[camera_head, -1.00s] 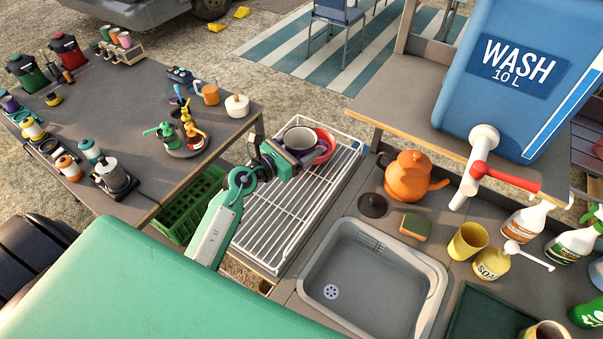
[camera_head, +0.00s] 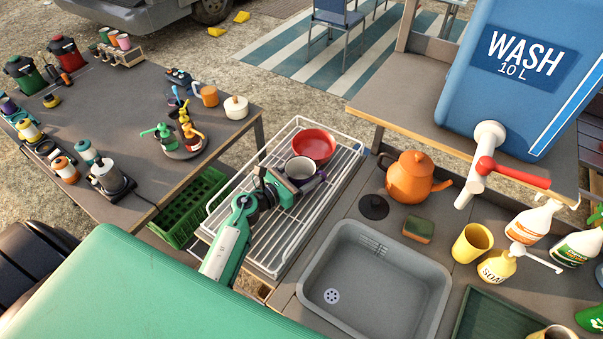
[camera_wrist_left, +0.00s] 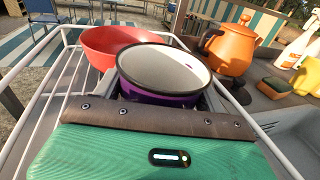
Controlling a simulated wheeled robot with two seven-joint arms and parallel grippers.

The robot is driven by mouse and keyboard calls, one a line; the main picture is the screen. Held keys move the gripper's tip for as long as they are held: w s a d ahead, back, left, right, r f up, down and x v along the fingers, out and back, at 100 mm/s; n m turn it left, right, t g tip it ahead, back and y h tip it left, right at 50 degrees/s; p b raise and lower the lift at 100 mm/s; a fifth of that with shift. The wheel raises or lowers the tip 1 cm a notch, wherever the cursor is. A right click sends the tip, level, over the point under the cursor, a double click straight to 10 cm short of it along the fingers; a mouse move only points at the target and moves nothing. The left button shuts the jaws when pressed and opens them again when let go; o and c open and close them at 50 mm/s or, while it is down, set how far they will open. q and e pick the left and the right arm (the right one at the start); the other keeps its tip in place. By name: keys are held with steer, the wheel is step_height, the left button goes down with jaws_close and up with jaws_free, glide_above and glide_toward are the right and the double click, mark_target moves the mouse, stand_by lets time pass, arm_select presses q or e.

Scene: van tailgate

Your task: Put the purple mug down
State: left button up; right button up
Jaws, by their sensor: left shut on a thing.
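The purple mug (camera_head: 301,172) has a white inside and a dark rim. It is upright over the white wire drying rack (camera_head: 271,246), just in front of the red bowl (camera_head: 314,145). My left gripper (camera_head: 286,185) is shut on the mug from its near left side. In the left wrist view the mug (camera_wrist_left: 165,75) sits between the fingers, with the red bowl (camera_wrist_left: 112,43) close behind it. The mug's base is hidden, so I cannot tell whether it touches the rack. My right gripper is not in view.
Right of the rack are an orange kettle (camera_head: 411,177), a grey sink (camera_head: 372,285) and a sponge (camera_head: 418,229). A blue water container (camera_head: 508,75) with a red-handled tap stands behind. A green crate (camera_head: 190,207) is left of the rack. The rack's near part is bare.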

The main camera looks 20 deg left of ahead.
arm_select(q)
steer(key=shift+f, duration=0.1)
steer(key=shift+f, duration=0.15)
steer(key=o, duration=1)
steer(key=shift+r, duration=0.3)
steer(key=b+v, duration=0.1)
steer(key=v, duration=0.4)
steer(key=b+v, duration=0.2)
steer(key=v, duration=0.3)
steer(key=shift+s+a+f, duration=0.2)
steer(key=shift+s, duration=0.15)
steer(key=shift+s+a+r, duration=0.2)
steer(key=shift+s+a, duration=0.05)
steer(key=shift+s, duration=0.35)
